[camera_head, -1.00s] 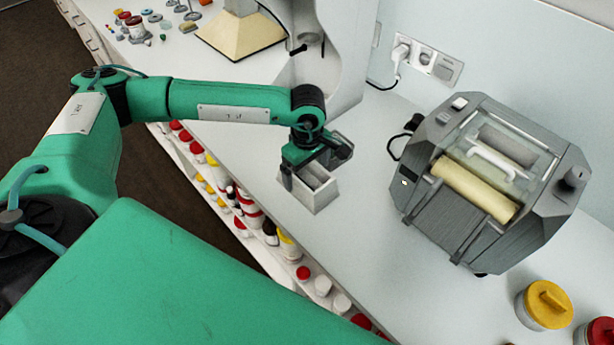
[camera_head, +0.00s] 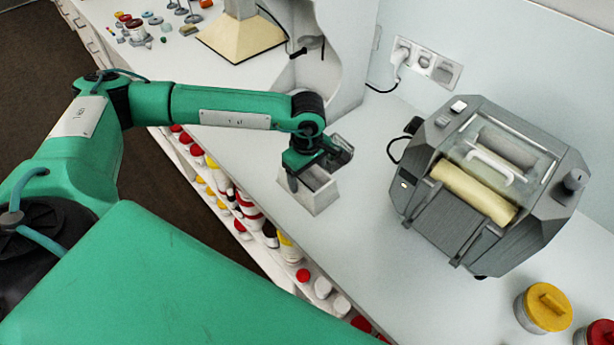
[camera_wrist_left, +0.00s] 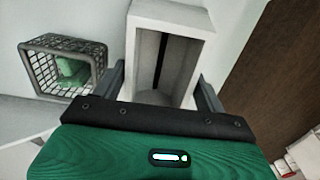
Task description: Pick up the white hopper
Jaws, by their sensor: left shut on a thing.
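The white hopper (camera_head: 318,201) is a small open-topped box on the white worktop, near its front edge. My left gripper (camera_head: 318,169) is over it from above, shut on its walls, with a finger on each side. In the left wrist view the hopper (camera_wrist_left: 170,13) lies between the two dark fingers (camera_wrist_left: 162,86), and I look into its hollow inside with a dark slot. Whether its base touches the worktop or is just clear of it, I cannot tell. My right gripper is in neither view.
A grey roller machine (camera_head: 490,185) stands to the right. A white column-like stand (camera_head: 345,60) is just behind the hopper. Yellow (camera_head: 547,306) and red-lidded jars are at the lower right. A dark basket (camera_wrist_left: 62,66) shows in the wrist view. Worktop between hopper and machine is clear.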

